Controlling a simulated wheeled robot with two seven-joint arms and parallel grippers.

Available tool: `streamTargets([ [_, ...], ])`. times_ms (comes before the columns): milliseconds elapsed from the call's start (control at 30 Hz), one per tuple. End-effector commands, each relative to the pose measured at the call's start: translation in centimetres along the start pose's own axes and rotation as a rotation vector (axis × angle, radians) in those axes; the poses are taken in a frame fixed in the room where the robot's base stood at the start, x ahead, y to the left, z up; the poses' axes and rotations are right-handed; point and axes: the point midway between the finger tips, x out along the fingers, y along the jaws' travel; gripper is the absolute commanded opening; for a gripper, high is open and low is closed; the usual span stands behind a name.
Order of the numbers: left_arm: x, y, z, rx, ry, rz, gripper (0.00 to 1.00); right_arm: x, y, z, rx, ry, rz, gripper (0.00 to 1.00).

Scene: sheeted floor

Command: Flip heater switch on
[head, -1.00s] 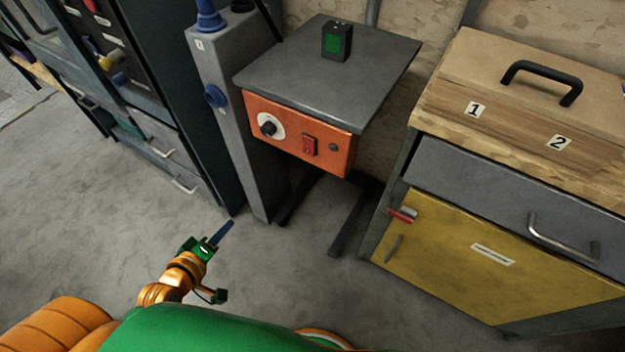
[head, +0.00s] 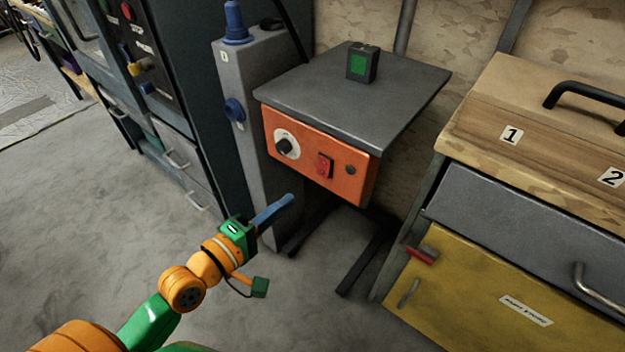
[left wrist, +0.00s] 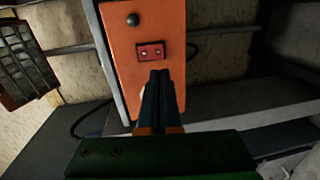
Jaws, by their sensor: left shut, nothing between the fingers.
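The heater (head: 345,200) has an orange front panel under a dark grey top plate (head: 350,88). On the panel are a black knob on a white dial (head: 286,146), a red rocker switch (head: 324,166) and a small dark button (head: 350,171). My left gripper (head: 289,199) is shut and empty, in front of and below the panel, apart from it. In the left wrist view its closed fingers (left wrist: 163,85) point toward the panel, with the red switch (left wrist: 150,52) just beyond their tips. I cannot tell the switch's position. My right gripper is not in view.
A small dark box with a green face (head: 362,64) stands on the heater top. A grey post with blue knobs (head: 250,110) is close on the left. A yellow-doored cabinet (head: 470,275) stands on the right. The floor in front is clear.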

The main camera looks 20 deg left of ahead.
Motion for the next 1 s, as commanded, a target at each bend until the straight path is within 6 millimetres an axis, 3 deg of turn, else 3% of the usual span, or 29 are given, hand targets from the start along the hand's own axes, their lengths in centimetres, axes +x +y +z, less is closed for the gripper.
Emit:
streamTargets([
  [200,4.9,0.0,0.0,-0.002,0.000,0.004,0.00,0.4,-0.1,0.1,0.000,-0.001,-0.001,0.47],
  [400,8.1,-0.1,0.0,0.000,-0.001,0.001,0.00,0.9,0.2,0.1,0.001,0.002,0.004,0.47],
  [600,9.3,-0.1,0.0,0.000,0.000,-0.001,0.00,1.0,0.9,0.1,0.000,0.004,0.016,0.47],
  [867,9.3,-0.1,0.0,0.000,0.000,-0.001,0.00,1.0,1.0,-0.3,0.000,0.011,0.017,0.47],
  [1000,10.0,-1.0,0.1,0.000,-0.002,0.046,0.00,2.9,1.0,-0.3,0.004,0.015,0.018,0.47],
])
